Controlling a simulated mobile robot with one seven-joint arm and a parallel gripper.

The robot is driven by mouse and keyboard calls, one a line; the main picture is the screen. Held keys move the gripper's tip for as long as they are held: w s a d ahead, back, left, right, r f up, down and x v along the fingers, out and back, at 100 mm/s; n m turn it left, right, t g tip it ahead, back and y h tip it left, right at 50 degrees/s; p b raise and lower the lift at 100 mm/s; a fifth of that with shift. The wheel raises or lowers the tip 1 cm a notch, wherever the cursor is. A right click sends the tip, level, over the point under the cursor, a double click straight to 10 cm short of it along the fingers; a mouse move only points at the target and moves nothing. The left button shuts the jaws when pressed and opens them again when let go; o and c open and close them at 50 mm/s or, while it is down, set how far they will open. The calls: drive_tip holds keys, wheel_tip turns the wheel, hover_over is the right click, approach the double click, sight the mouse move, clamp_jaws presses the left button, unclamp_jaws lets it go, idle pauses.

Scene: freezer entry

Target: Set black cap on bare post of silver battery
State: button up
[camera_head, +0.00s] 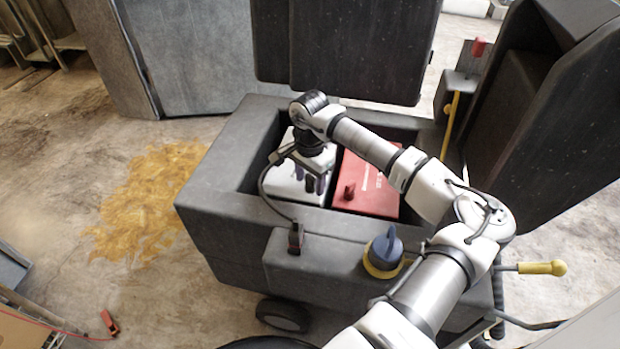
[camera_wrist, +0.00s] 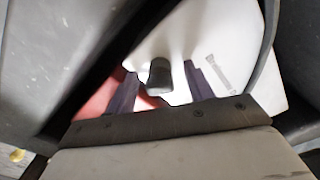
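The silver battery (camera_head: 285,187) sits in the left part of the grey compartment; its pale top also fills the middle of the wrist view (camera_wrist: 215,45). My gripper (camera_head: 312,182) points down over its front right part. In the wrist view my gripper (camera_wrist: 160,88) has its two dark fingers apart, with a dark cylinder, seemingly the black cap (camera_wrist: 159,75), between them. Gaps show on both sides, so the fingers do not grip it. The cap stands at the battery's top; I cannot tell whether it is seated on the post, which is hidden.
A red battery (camera_head: 372,185) with a red cap (camera_head: 349,191) fills the right of the compartment. The grey compartment walls (camera_head: 225,185) stand close around. A cable runs to a black connector (camera_head: 295,238) on the front ledge. A blue-grey knob (camera_head: 385,247) stands beside it.

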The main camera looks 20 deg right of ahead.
sight(310, 176)
drive_tip(key=shift+r, duration=0.1)
wheel_tip(310, 176, up, 14)
drive_tip(key=shift+f, duration=0.2)
idle(0.3)
idle(0.5)
